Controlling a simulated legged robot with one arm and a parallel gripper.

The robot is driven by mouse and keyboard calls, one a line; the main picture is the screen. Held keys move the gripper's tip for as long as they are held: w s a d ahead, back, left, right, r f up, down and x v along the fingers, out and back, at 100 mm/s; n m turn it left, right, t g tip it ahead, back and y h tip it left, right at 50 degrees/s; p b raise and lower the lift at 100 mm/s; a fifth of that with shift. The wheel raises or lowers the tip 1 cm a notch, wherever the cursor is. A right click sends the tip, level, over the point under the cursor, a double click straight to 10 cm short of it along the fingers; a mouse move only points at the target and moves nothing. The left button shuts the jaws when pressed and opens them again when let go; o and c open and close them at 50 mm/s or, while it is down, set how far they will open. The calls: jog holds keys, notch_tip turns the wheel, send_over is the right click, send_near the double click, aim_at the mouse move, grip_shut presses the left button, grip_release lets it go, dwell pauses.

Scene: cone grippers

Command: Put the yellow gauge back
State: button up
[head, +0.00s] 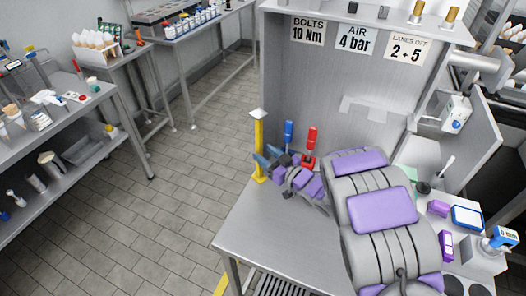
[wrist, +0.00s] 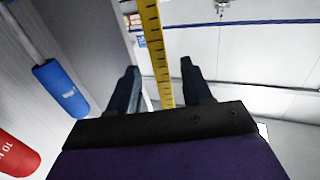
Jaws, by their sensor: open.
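The yellow gauge (head: 259,148) stands upright at the back left edge of the steel table, with a pale cap on top. In the wrist view it is a yellow strip with dark marks (wrist: 158,60), running between my two fingers. My gripper (head: 268,158) has dark blue fingers and is open around the gauge's line, with a gap on each side in the wrist view (wrist: 158,82). Whether the gauge is fully between the fingers in depth is hard to tell. Its lower end is partly hidden by my gripper in the wrist view.
A blue-handled tool (head: 288,134) and a red-handled tool (head: 311,140) stand just right of the gauge. A grey back panel (head: 330,90) with signs rises behind. The table's front left (head: 270,240) is clear. Purple boxes (head: 438,208) and a blue-framed tray (head: 467,217) lie right.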

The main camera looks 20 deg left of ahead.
jog(key=w+p+v, duration=0.1)
jog(key=p+v, duration=0.1)
jog(key=v, duration=0.8)
jog(key=w+d+r+m+t+h, duration=0.25)
jog(key=d+h, duration=0.25)
jog(key=d, duration=0.3)
jog(key=w+d+r+m+t+h, duration=0.1)
jog(key=w+d+h, duration=0.35)
jog(key=d, duration=0.35)
jog(key=s+d+r+m+g+h, duration=0.1)
jog(key=s+d+r+m+h, duration=0.1)
jog(key=s+d+h, duration=0.3)
jog(key=s+d+r+m+g+h, duration=0.1)
jog(key=s+d+r+m+h, duration=0.15)
jog(key=d, duration=0.55)
jog(key=s+d+m+g+h, duration=0.1)
jog(key=s+d+m+g, duration=0.15)
jog(key=s, duration=0.55)
jog(key=s+d+m+g, duration=0.1)
jog(key=s+g, duration=0.2)
jog(key=s, duration=0.5)
jog(key=s+a+r+g+y, duration=0.1)
jog(key=s+a+g, duration=0.2)
jog(key=s, duration=0.7)
jog(key=s+a+r+m+g+y, duration=0.1)
jog(key=s+a+g, duration=0.1)
jog(key=s, duration=0.9)
jog(key=shift+s+a+r+g, duration=0.2)
jog(key=shift+s+a+g, duration=0.2)
jog(key=shift+a, duration=0.45)
